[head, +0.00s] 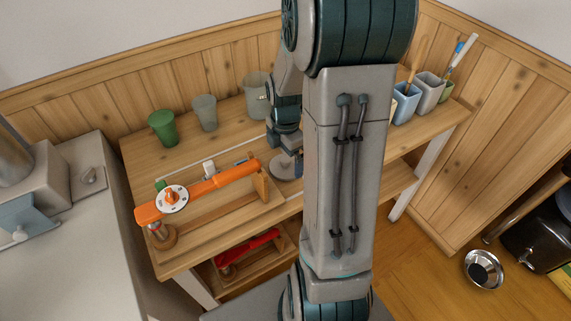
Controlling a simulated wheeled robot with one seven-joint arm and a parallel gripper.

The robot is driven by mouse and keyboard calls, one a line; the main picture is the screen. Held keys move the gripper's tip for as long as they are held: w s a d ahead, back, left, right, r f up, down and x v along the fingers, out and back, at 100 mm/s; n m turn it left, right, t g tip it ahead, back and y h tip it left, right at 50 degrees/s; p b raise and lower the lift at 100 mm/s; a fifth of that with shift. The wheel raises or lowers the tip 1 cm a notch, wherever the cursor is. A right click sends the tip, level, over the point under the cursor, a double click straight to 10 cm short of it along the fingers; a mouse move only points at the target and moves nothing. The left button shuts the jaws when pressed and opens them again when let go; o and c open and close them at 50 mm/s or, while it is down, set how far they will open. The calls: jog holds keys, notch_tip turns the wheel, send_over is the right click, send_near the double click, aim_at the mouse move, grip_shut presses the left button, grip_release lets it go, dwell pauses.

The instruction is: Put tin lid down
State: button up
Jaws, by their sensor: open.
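A flat grey round disc, which looks like the tin lid (284,172), lies on the wooden table near its front edge. My gripper (287,152) points down just above it and is open. The fingertips are small and partly hidden by my arm, so I cannot tell whether they touch the lid. My arm also covers the table just to the right of the lid.
Left of the lid, a long orange tool (228,178) rests across a wooden stand. A green cup (163,128), a grey cup (205,112) and a larger pale cup (256,96) stand behind. A blue pot (405,106) stands right. A red tool (247,246) lies below.

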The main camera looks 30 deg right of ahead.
jog(key=shift+f, duration=1.45)
jog(key=shift+w, duration=0.1)
jog(key=c, duration=0.9)
jog(key=shift+c, duration=0.2)
jog(key=shift+r, duration=0.45)
jog(key=r, duration=0.3)
jog(key=shift+d+r, duration=0.25)
jog(key=shift+r, duration=0.15)
jog(key=s+d+r, duration=0.2)
jog(key=d+r, duration=0.4)
jog(key=d, duration=0.5)
jog(key=shift+s+r, duration=0.15)
jog(key=shift+r, duration=0.05)
